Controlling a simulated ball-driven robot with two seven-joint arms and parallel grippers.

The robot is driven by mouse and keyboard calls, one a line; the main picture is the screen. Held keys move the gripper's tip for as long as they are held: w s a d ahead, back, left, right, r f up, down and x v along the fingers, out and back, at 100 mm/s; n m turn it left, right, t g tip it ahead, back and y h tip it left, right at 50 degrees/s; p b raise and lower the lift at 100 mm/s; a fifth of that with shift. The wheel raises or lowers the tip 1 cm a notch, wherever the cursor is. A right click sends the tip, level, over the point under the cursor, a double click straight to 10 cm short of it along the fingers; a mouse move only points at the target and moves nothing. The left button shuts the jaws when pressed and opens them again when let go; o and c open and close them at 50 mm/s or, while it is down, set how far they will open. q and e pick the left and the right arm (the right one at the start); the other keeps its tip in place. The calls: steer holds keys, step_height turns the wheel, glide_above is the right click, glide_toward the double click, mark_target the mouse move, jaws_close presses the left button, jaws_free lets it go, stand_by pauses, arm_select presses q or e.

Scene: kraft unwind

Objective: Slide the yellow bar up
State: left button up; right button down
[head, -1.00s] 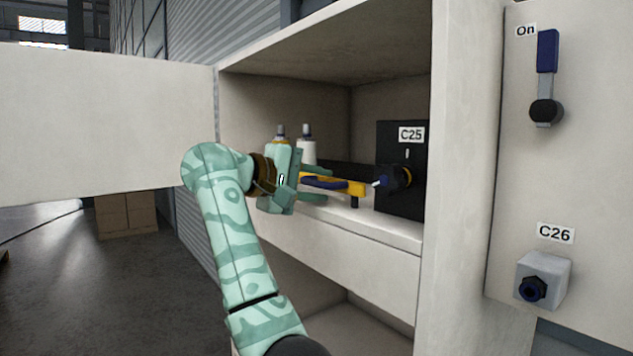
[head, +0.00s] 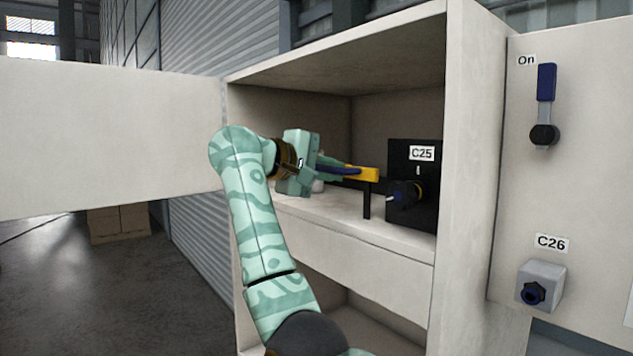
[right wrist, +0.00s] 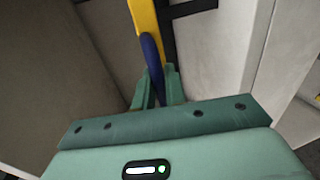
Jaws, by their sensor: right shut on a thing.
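The yellow bar (head: 369,175) is in the open cabinet, raised above the shelf on a dark upright post (head: 366,202), left of the C25 box. A blue grip (head: 344,171) runs along it. My right gripper (head: 332,167) reaches in from the left and is shut on the blue grip. In the right wrist view, the fingers (right wrist: 159,88) close around the near end of the blue grip (right wrist: 152,55), with the yellow bar (right wrist: 146,16) beyond. My left gripper is not in view.
The black C25 box (head: 426,207) with a dark knob (head: 405,193) stands right of the bar. The cabinet door (head: 110,138) stands open at left. A lever (head: 545,100) and the C26 box (head: 541,283) are on the right panel.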

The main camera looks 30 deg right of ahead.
step_height(320, 180, up, 6)
steer(key=p, duration=0.3)
steer(key=shift+p, duration=0.3)
steer(key=shift+s+r, duration=0.1)
steer(key=shift+r, duration=0.2)
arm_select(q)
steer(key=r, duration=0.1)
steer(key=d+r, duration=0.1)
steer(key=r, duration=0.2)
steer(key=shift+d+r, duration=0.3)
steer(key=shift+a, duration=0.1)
arm_select(e)
steer(key=c, duration=1.5)
jaws_free()
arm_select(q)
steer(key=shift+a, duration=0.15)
arm_select(e)
steer(key=shift+f, duration=0.1)
